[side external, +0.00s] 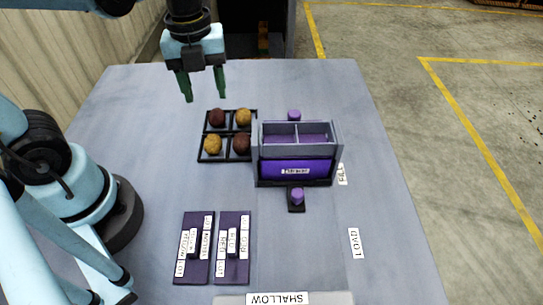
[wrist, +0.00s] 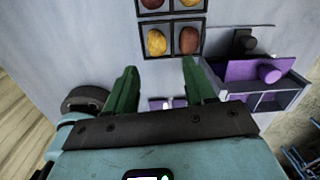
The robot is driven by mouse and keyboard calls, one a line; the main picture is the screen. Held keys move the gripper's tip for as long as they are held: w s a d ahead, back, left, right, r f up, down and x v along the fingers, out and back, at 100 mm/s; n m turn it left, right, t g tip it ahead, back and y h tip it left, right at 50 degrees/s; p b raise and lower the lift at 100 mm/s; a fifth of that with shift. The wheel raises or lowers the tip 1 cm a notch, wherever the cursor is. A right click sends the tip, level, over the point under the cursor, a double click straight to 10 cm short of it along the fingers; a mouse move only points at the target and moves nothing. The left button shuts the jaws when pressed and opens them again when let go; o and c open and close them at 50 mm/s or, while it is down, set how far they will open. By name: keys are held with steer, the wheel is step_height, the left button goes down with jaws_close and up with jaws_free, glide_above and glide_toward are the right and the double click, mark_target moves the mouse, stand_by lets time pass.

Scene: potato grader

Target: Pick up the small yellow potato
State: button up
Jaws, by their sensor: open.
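Two yellow potatoes sit in a black divided tray (side external: 228,134): one in the far right cell (side external: 243,117), one in the near left cell (side external: 212,145). They look close in size, so I cannot tell for sure which is the small one. Two dark red potatoes fill the other cells, far left (side external: 217,117) and near right (side external: 241,143). My gripper (side external: 204,97) is open and empty, pointing down above the table beyond the tray's far left side. In the wrist view its green fingers (wrist: 159,68) are apart, with a yellow potato (wrist: 157,41) beyond them. No potato is hidden.
A grey box with purple compartments (side external: 256,148) stands close right of the tray. A purple knob (side external: 297,196) on a black base is in front of it, another purple knob (side external: 294,115) behind. Two dark labelled panels (side external: 233,275) lie nearer. The table left of the tray is clear.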

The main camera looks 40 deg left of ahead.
steer(key=m, duration=0.1)
glide_above(212, 138)
steer(key=f, duration=0.6)
steer(key=shift+w+a+f, duration=0.1)
steer(key=shift+w+f, duration=0.25)
steer(key=shift+s+d+f, duration=0.1)
steer(key=shift+s+f, duration=0.15)
steer(key=shift+f, duration=0.65)
steer(key=shift+s+d+f, duration=0.1)
steer(key=shift+s+f, duration=0.1)
steer(key=shift+f, duration=1.6)
steer(key=shift+c, duration=0.3)
steer(key=c, duration=0.8)
